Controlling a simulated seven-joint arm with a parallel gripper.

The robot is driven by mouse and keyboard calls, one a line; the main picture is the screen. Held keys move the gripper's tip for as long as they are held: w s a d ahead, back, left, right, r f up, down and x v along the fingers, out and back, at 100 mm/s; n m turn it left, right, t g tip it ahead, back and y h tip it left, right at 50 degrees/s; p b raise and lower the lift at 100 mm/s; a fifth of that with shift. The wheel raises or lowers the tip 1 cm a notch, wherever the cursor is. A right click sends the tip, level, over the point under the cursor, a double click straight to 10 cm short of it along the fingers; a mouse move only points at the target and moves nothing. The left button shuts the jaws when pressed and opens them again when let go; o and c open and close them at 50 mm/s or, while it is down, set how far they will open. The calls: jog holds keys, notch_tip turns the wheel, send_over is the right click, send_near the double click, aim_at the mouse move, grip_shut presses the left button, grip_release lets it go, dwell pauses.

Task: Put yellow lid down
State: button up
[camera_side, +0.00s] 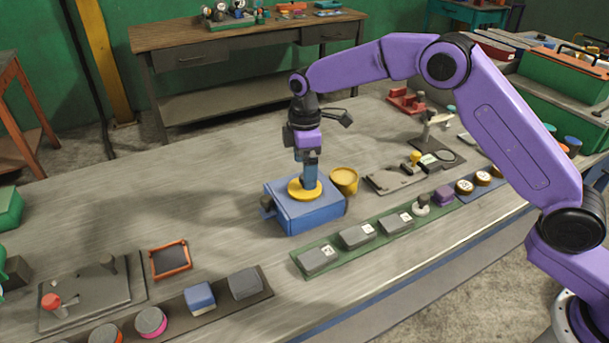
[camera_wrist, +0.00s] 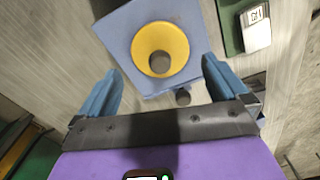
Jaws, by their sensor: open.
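The yellow lid (camera_side: 304,191) is a round disc lying flat on top of a blue box (camera_side: 318,215) on the workbench. In the wrist view the yellow lid (camera_wrist: 176,40) shows with a grey knob (camera_wrist: 159,62) in its middle, over the top of the blue box (camera_wrist: 122,22). My gripper (camera_side: 311,176) is right above the lid, pointing down. In the wrist view my gripper's blue fingers (camera_wrist: 161,72) are spread wide apart, with clear space between each finger and the knob. The gripper holds nothing. In the side view the fingers hide the knob.
A yellow pot (camera_side: 344,180) stands close behind the box, to its right. A green strip (camera_side: 343,260) with grey blocks lies in front of it. A dark tray (camera_side: 170,260) is at left. The bench left of the box is largely clear.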

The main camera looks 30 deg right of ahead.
notch_tip(320, 180, up, 8)
jog(key=shift+r, duration=0.15)
dwell(0.3)
jog(key=s+d+r+m, duration=0.1)
jog(key=s+d+r, duration=0.1)
jog(key=s, duration=0.8)
jog(key=s+d+r, duration=0.2)
jog(key=s, duration=0.9)
jog(key=s+d+f, duration=0.2)
jog(key=s+d, duration=0.4)
jog(key=s, duration=0.4)
jog(key=s+d+f+m, duration=0.1)
jog(key=s+d+f, duration=0.1)
jog(key=s+d, duration=0.5)
jog(key=s, duration=0.3)
jog(key=shift+d+f, duration=0.2)
jog(key=shift+d, duration=0.1)
